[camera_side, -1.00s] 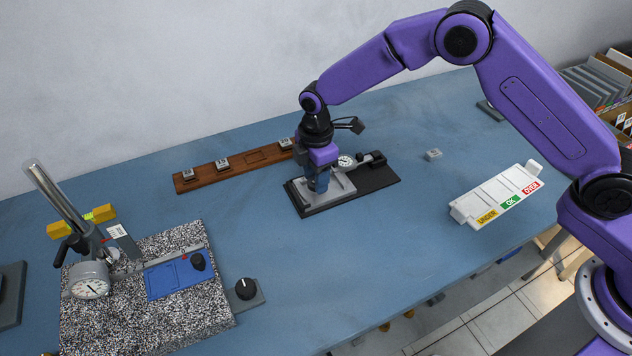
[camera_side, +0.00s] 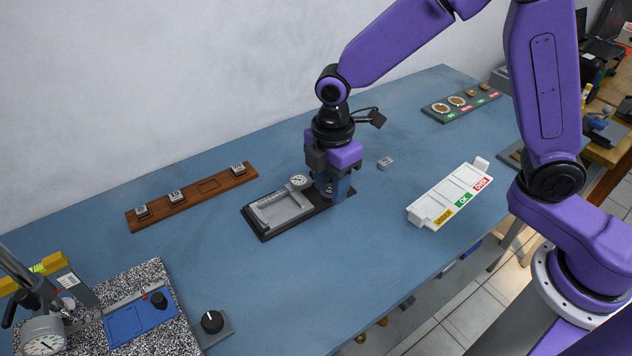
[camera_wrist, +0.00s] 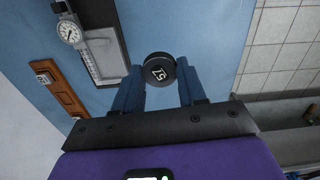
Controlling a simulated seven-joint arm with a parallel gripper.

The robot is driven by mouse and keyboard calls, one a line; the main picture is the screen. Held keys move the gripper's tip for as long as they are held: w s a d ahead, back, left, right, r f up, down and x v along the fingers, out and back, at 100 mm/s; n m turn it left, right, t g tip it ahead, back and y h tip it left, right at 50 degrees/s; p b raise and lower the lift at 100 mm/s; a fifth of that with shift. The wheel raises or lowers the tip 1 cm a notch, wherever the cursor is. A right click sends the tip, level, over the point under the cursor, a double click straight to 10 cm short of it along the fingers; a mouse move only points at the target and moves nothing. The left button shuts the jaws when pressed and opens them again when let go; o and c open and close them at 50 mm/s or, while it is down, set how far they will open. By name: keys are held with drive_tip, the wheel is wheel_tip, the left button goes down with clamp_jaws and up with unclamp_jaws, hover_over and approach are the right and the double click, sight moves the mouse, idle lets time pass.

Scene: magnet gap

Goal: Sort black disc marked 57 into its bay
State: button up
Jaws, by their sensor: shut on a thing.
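The black disc (camera_wrist: 158,68) is pinched between the fingertips of my gripper (camera_wrist: 160,80), its white number facing the wrist camera; it reads like 57 or 51, turned. In the side view my gripper (camera_side: 329,191) is over the right end of the gauge fixture (camera_side: 262,236), beside its dial (camera_side: 299,181). The disc cannot be made out clearly there. The white bay tray (camera_side: 424,219) stands to the right, with yellow UNDER, green OK and red OVER labels. Its bays look empty.
A small grey block (camera_side: 385,163) lies between the fixture and the bay tray. A wooden rack (camera_side: 190,201) with grey blocks is at the left. A speckled plate (camera_side: 140,281) with a dial stand is front left. A dark tray (camera_side: 455,108) with round pieces is back right.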

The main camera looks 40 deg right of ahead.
drive_tip(key=w+d+f+m, duration=0.1)
drive_tip(key=w+d+f, duration=0.15)
drive_tip(key=d, duration=0.95)
drive_tip(key=m, duration=0.3)
hover_over(468, 175)
wheel_tip(468, 175, down, 6)
drive_tip(key=shift+r, duration=0.2)
drive_tip(key=shift+f, duration=2.75)
drive_tip(key=shift+f, duration=0.15)
